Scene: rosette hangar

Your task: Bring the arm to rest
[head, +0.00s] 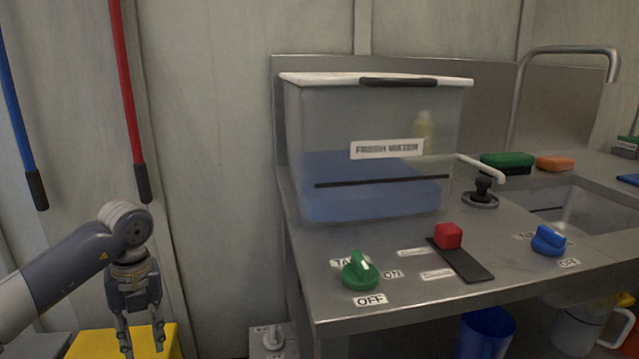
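My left gripper (142,336) hangs at the lower left of the head view, pointing down, with its arm coming in from the left. Its two fingers are apart and nothing shows between them. It is in front of a yellow object (100,343) on the floor side and left of the steel counter (400,296), apart from it. My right gripper is not in the picture.
The counter bears a clear fresh water tank (300,130), a green knob (360,271), a red block-shaped handle (448,236), a blue knob (548,241) and a sink (590,213). Red (126,80) and blue (15,105) poles stand at the left wall.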

